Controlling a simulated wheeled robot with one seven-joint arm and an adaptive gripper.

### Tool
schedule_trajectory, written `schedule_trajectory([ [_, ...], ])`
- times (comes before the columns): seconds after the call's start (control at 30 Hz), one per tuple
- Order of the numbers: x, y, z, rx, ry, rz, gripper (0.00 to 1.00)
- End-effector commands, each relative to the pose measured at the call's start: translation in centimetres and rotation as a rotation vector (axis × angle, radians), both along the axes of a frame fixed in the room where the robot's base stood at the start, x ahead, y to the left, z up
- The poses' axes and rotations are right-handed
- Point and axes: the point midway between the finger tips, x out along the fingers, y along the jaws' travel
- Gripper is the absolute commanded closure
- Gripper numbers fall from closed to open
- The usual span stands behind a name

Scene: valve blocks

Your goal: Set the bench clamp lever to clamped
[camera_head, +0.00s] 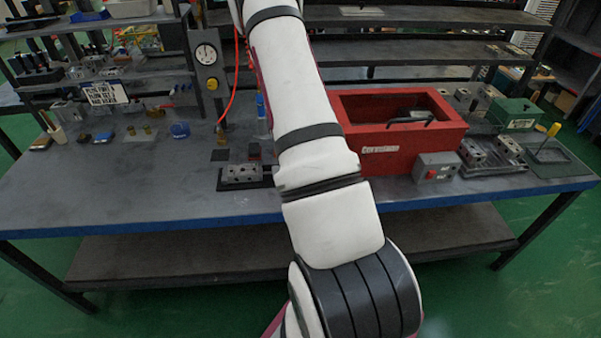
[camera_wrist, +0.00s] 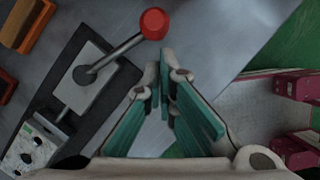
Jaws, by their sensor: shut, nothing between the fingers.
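The bench clamp lever (camera_wrist: 116,53) shows in the wrist view as a metal rod with a red ball knob (camera_wrist: 154,24). It runs from a pivot on a pale plate over a dark base (camera_wrist: 122,82) up and right to the knob. A grey valve block (camera_wrist: 30,148) sits at the lower left, at the other end of that base. My gripper (camera_wrist: 164,72), with teal pads, is shut and empty. Its tips appear just below and right of the knob, apparently apart from it. In the head view the valve block (camera_head: 242,173) shows left of my arm, which hides the lever and gripper.
A red open crate (camera_head: 380,155) and a grey button box (camera_head: 437,166) stand right of my arm on the bench (camera_head: 120,200). A gauge post (camera_head: 207,70) stands behind at the left. The bench's front left is clear. Orange-edged items (camera_wrist: 25,25) lie at the wrist view's upper left.

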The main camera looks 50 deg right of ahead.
Motion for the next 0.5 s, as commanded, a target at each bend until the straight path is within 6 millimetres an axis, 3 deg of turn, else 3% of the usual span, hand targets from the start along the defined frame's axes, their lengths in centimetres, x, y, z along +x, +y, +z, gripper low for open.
schedule_trajectory([
  [0.5, -0.16, -0.80, -0.03, 0.001, -0.001, -0.005, 1.00],
])
